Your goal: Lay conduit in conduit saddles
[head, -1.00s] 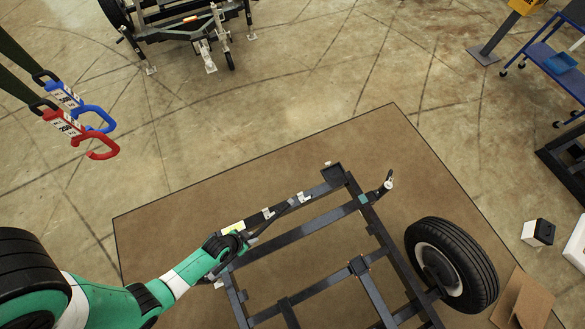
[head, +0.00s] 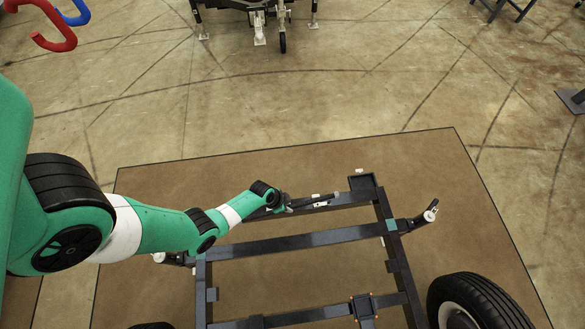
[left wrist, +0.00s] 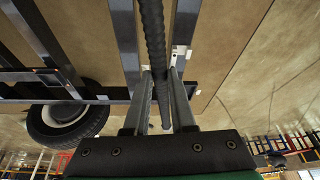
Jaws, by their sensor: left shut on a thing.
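My left gripper (head: 286,207) is shut on a dark conduit (head: 318,203), over the far beam of a dark trailer frame (head: 290,242). In the left wrist view the conduit (left wrist: 153,42) runs as a ribbed dark rod between the two fingers (left wrist: 161,85). A small white saddle (head: 316,196) shows by the far beam, close to the conduit. A white piece on the beam (left wrist: 181,52) shows right of the conduit in the left wrist view. I cannot tell whether the conduit touches a saddle. My right gripper is not in view.
A tyre (head: 480,303) stands at the frame's right side. A brown mat (head: 160,190) lies under the frame. Another trailer (head: 255,10) stands at the back. Red (head: 55,38) and blue hooks hang at top left.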

